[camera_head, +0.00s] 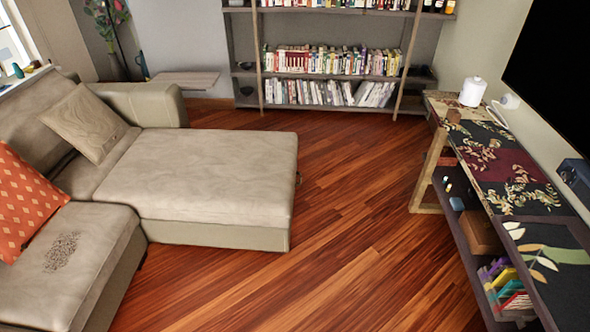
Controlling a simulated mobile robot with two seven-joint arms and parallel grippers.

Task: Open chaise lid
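The chaise (215,231) is the long end of a beige sofa at the left, reaching out toward the middle of the room. Its lid, the flat cushioned top (205,178), lies level and closed on the base. Neither of my grippers is in view, and no arm is near the chaise.
Bare wooden floor (345,225) lies between the chaise and a console table (500,165) along the right wall. A bookshelf (330,50) stands at the back. The sofa seat (60,255) holds an orange pillow (25,205); a beige pillow (85,122) rests behind.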

